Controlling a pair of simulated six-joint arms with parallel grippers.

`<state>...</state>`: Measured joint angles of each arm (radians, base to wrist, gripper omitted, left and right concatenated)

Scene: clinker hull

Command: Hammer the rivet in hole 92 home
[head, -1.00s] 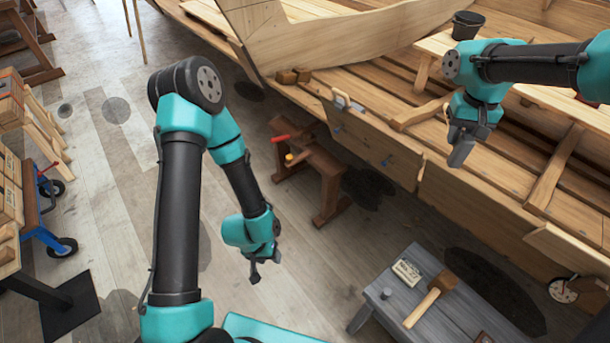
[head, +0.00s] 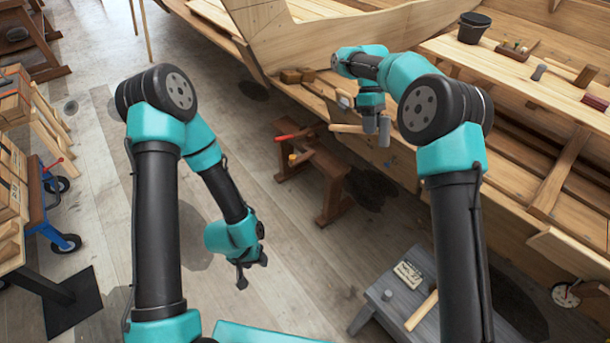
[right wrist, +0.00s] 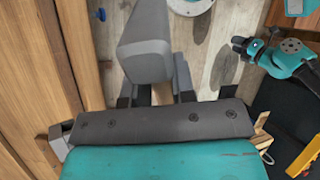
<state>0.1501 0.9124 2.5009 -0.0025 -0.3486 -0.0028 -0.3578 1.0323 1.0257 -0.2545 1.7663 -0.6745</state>
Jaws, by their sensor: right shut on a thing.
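My right gripper (head: 370,122) is shut on a hammer with a pale wooden handle (head: 347,128) and a grey head (head: 385,131). It holds the hammer beside the outer face of the hull's upper plank. In the right wrist view the grey head (right wrist: 145,42) fills the space beyond the jaws. My left gripper (head: 252,274) is open and empty above the floor.
A brown trestle (head: 333,184) stands below the hull, with red- and yellow-handled tools on it. A grey bench (head: 385,290) at front right bears a card and a mallet. A black bucket (head: 473,28) stands on the plank inside the hull. The floor at centre-left is free.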

